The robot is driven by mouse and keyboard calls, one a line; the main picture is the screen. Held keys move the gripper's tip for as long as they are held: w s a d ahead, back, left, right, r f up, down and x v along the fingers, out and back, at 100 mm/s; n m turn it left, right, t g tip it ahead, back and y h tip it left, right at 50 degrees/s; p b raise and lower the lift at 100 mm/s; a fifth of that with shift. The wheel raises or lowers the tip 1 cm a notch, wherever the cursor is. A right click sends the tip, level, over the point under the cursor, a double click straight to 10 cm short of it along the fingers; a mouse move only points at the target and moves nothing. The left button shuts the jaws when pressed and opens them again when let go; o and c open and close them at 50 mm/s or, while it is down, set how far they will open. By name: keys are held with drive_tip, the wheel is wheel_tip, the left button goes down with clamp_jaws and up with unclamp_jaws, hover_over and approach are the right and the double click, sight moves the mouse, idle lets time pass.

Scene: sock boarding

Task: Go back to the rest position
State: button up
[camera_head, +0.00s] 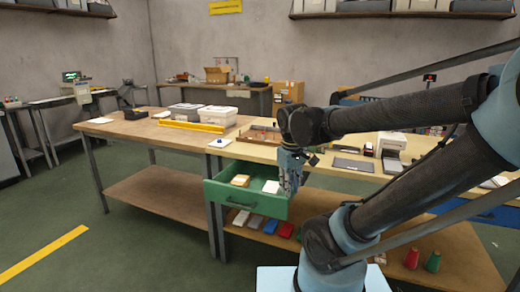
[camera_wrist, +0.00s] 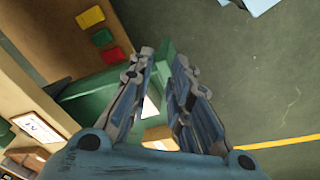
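My gripper (camera_head: 291,180) hangs pointing down at the right end of the open green drawer (camera_head: 240,200) in the head view. In the wrist view my gripper (camera_wrist: 165,60) has its two fingers apart with a gap between them, and nothing is held there. The green drawer (camera_wrist: 95,105) lies beneath and to the left of the fingers in that view. Inside the drawer are a yellowish block (camera_head: 240,180) and a white item (camera_head: 271,187). Whether the fingertips touch the drawer wall cannot be told.
The workbench (camera_head: 180,137) carries grey bins (camera_head: 217,115) and a yellow bar (camera_head: 192,126). Several coloured packs, including a blue one (camera_head: 270,226), lie on the lower shelf. Red and green cones (camera_head: 433,262) stand at right. Green floor (camera_head: 130,240) is free at left.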

drive_tip(key=s+d+f+m, duration=0.6)
drive_tip(key=d, duration=0.3)
drive_tip(key=shift+s+f, duration=0.3)
drive_tip(key=shift+s, duration=0.05)
drive_tip(key=shift+w+f, duration=0.2)
drive_tip(key=shift+w, duration=0.25)
